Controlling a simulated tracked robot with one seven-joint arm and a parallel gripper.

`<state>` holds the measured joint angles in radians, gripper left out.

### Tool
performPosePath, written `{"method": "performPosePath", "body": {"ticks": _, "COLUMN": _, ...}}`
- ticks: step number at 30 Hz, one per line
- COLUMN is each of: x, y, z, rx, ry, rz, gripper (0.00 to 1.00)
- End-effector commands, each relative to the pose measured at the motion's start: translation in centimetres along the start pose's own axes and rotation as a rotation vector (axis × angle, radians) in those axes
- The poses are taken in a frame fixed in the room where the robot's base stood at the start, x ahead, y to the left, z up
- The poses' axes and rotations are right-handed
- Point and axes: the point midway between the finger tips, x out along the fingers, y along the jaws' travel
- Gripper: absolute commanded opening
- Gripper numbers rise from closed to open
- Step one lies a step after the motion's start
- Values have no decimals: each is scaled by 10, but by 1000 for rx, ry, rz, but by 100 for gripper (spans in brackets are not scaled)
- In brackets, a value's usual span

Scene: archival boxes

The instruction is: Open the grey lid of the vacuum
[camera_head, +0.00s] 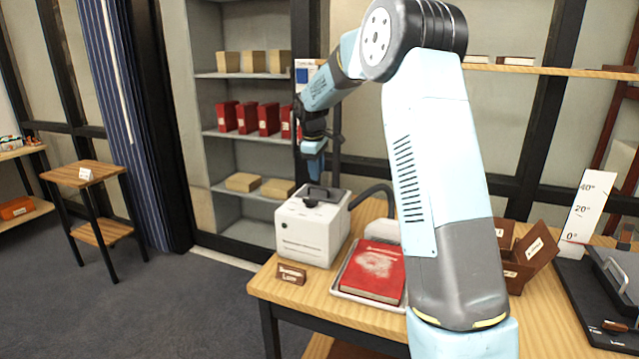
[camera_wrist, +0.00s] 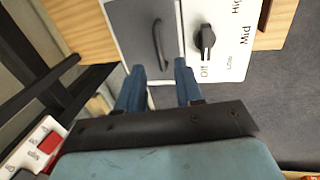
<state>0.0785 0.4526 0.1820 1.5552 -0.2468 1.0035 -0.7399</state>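The vacuum (camera_head: 312,232) is a white box on the near left of the wooden table, with a dark hose at its right. Its grey lid (camera_wrist: 132,28) lies closed on top and carries a dark curved handle (camera_wrist: 157,42). A black knob (camera_wrist: 207,42) marked Off, Low and Mid sits on the white panel beside the lid. My gripper (camera_head: 314,152) hangs above the vacuum, pointing down. In the wrist view my gripper (camera_wrist: 160,72) has its two blue fingers apart, with nothing between them. The handle appears just beyond the fingertips; the height gap is hard to judge.
A red book (camera_head: 372,271) lies in a tray (camera_head: 343,289) right of the vacuum. A small wooden sign (camera_head: 291,274) stands in front. Brown boxes (camera_head: 527,258) and a black device (camera_head: 600,300) are farther right. Shelves (camera_head: 240,135) with red and tan boxes stand behind.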

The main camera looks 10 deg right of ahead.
Motion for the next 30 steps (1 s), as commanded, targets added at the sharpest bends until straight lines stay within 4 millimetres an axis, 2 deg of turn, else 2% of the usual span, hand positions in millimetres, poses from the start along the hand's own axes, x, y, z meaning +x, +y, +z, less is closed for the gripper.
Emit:
{"method": "performPosePath", "body": {"ticks": 3, "x": 21, "y": 0, "z": 0, "rx": 0, "ry": -2, "rz": -2, "gripper": 36}}
{"method": "performPosePath", "body": {"ticks": 9, "x": 43, "y": 0, "z": 0, "rx": 1, "ry": 0, "rz": -1, "gripper": 36}}
{"method": "performPosePath", "body": {"ticks": 14, "x": 51, "y": 0, "z": 0, "rx": 1, "ry": 0, "rz": -1, "gripper": 36}}
{"method": "performPosePath", "body": {"ticks": 22, "x": 52, "y": 0, "z": 0, "rx": 1, "ry": 0, "rz": 0, "gripper": 36}}
{"method": "performPosePath", "body": {"ticks": 23, "x": 51, "y": 0, "z": 0, "rx": 0, "ry": 0, "rz": 0, "gripper": 35}}
{"method": "performPosePath", "body": {"ticks": 30, "x": 51, "y": 0, "z": 0, "rx": 0, "ry": 1, "rz": 0, "gripper": 12}}
